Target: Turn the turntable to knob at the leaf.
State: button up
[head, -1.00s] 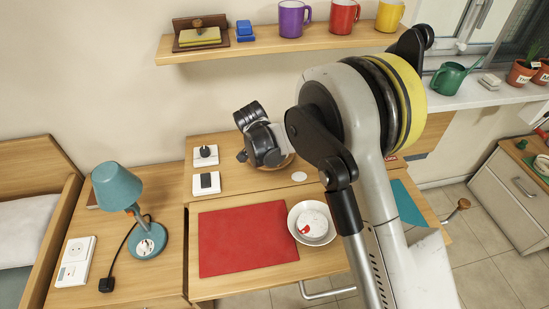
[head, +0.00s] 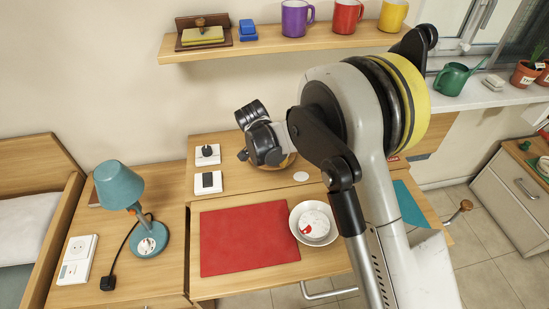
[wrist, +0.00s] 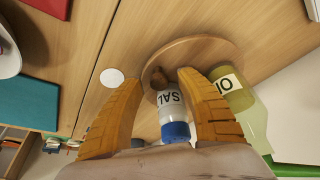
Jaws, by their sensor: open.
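The turntable (wrist: 205,48) is a round, light wooden disc lying on the wooden top in the wrist view. A small brown knob (wrist: 159,80) shows on it near its left edge. A salt bottle (wrist: 173,112) with a blue cap and a yellow-green oil bottle (wrist: 232,92) stand at it. My gripper (wrist: 160,78) is open, its yellow fingers on either side of the knob and salt bottle; I cannot tell whether they touch. In the head view the gripper end hides most of the turntable (head: 288,162). I cannot make out a leaf mark.
A white round disc (wrist: 112,78) lies left of the turntable in the wrist view. In the head view, a red mat (head: 248,240) and white bowl (head: 297,229) are in front, two white switch plates (head: 208,183) to the left. A shelf (head: 270,45) with mugs hangs above.

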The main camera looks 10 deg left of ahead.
jog(key=v, duration=1.1)
jog(key=shift+s+r, duration=0.2)
jog(key=shift+r, duration=0.15)
jog(key=s+d+r+n, duration=0.1)
jog(key=s+d+r, duration=0.25)
jog(key=d, duration=0.25)
jog(key=s+d+r+n+y, duration=0.1)
jog(key=s+d+r, duration=0.1)
jog(key=d+r, duration=0.35)
jog(key=s+d+r+n, duration=0.1)
jog(key=s+d+r, duration=0.2)
jog(key=d, duration=0.4)
jog(key=s+d+n+t+y, duration=0.1)
jog(key=s+d+n+t, duration=0.1)
jog(key=s+d, duration=0.9)
jog(key=s+f+t, duration=0.1)
jog(key=s, duration=0.3)
jog(key=shift+s, duration=0.25)
jog(key=shift+d, duration=0.1)
